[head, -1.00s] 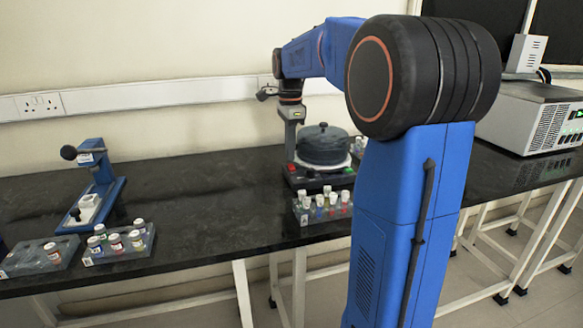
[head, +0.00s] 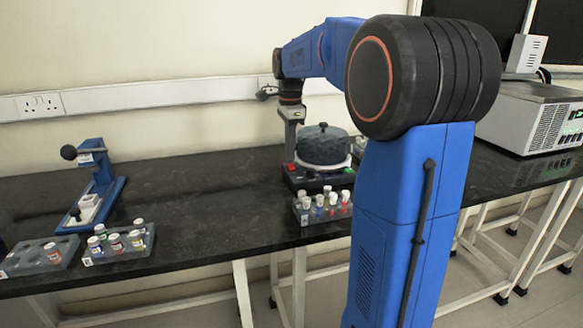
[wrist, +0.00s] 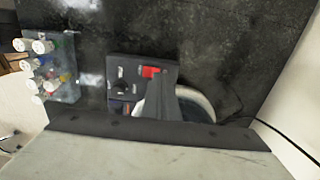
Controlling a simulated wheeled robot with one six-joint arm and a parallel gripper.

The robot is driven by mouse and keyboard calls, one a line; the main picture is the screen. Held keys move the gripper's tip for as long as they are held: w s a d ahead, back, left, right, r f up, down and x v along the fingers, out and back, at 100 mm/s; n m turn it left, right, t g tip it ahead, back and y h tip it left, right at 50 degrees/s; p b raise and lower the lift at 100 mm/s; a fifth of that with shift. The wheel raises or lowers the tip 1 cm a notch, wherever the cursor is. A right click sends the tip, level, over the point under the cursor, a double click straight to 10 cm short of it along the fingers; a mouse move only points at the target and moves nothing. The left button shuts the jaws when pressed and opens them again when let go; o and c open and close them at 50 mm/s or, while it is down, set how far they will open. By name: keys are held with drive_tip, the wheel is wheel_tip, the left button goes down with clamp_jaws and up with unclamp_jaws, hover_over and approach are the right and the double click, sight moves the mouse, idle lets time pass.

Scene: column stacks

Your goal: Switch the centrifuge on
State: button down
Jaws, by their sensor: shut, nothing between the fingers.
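The centrifuge (head: 324,150) stands on the black bench, with a dark domed top, a pale rim and a dark base. A red switch (head: 291,167) is at the left of its base; it also shows in the wrist view (wrist: 151,71). My gripper (head: 290,158) is shut and empty, pointing down just above the red switch. In the wrist view, my gripper's dark fingers (wrist: 168,88) end beside the switch and hide part of the base and the round top. I cannot tell whether the fingertips touch the switch, or which way it is set.
A rack of capped vials (head: 322,207) stands right in front of the centrifuge. Another vial rack (head: 118,245), a grey rack (head: 38,259) and a blue lever device (head: 97,190) are at the left. A white instrument (head: 530,115) is at the right. The bench between is clear.

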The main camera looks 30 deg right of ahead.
sight(290, 165)
drive_tip(key=shift+f, duration=0.85)
idle(0.9)
drive_tip(key=shift+r, duration=2.55)
